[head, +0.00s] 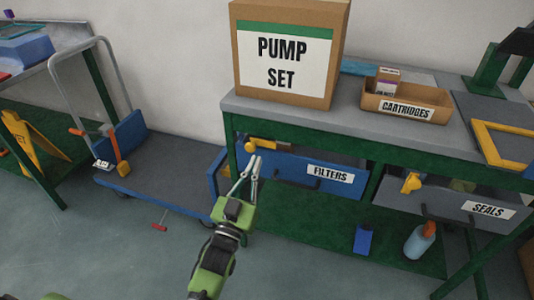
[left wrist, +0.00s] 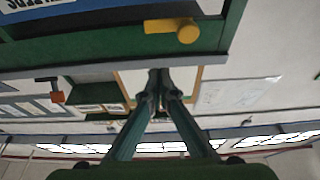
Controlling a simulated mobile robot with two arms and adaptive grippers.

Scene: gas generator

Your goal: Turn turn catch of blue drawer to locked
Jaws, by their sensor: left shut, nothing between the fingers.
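The blue drawer (head: 284,169), labelled FILTERS, is under the left part of the green workbench. Its yellow turn catch (head: 265,146) lies about level at the top of the drawer front, with its round end to the left. In the left wrist view, which is upside down, the catch (left wrist: 160,26) also lies level, its round knob to the right. My left gripper (head: 257,160) points up just below the catch's round end in the head view. Its fingers are together and empty, and the catch is apart from them in the wrist view. My right gripper is not in view.
A grey SEALS drawer (head: 455,205) with its own yellow catch (head: 411,182) is right of the blue one. The bench top bears a PUMP SET box (head: 284,95) and a CARTRIDGES tray (head: 436,114). A blue trolley (head: 165,194) stands at left.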

